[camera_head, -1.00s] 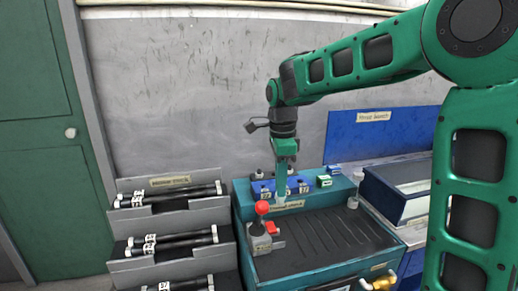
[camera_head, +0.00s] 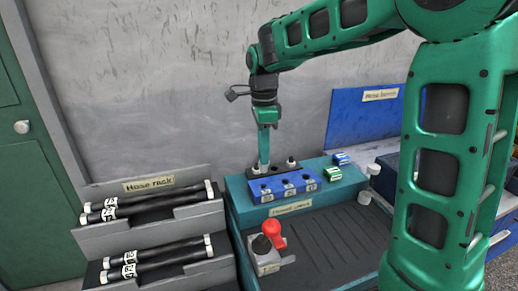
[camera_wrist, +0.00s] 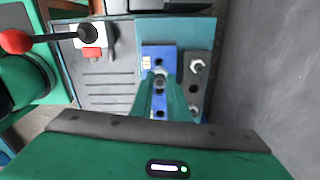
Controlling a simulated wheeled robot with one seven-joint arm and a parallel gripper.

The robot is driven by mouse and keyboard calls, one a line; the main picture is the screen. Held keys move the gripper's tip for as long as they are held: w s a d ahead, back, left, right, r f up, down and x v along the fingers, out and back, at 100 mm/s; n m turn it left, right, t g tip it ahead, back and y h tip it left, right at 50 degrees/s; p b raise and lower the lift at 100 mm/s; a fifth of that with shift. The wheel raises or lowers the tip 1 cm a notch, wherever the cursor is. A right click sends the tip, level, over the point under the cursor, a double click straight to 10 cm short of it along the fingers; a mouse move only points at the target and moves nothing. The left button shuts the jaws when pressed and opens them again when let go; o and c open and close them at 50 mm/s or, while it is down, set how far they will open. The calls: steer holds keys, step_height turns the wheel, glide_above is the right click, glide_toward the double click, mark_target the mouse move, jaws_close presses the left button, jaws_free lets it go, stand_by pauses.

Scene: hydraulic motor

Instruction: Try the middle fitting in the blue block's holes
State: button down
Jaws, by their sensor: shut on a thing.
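The blue block (camera_head: 290,190), with several dark holes in its top and white tags on its front, lies on the teal bench. My gripper (camera_head: 264,168) points down above its rear left part, its fingers close together. In the wrist view, my gripper (camera_wrist: 160,82) is over the blue block (camera_wrist: 160,50), shut on a small grey fitting (camera_wrist: 160,72). The fitting's lower end is hard to see, and I cannot tell whether it touches a hole. Behind the block, a dark plate (camera_wrist: 195,77) holds a fitting at each end, and its middle hole is empty.
A red-knobbed lever (camera_head: 272,230) stands in front of the block on the ribbed tray (camera_head: 335,235). Small green blocks (camera_head: 335,173) and white cylinders (camera_head: 374,169) sit to the right. The hose rack (camera_head: 150,205) is at left, and the wall is close behind.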

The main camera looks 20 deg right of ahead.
mark_target(263, 169)
steer(key=shift+a+f, duration=0.1)
steer(key=shift+f, duration=2.05)
steer(key=shift+s+f, duration=0.1)
steer(key=shift+f, duration=0.65)
stand_by(2.6)
steer(key=shift+r, duration=0.1)
steer(key=shift+r, duration=2.4)
steer(key=d+r, duration=0.1)
steer(key=d, duration=0.6)
steer(key=shift+d+f, duration=0.15)
steer(key=shift+f, duration=1)
steer(key=shift+d+f, duration=0.1)
steer(key=shift+f, duration=1)
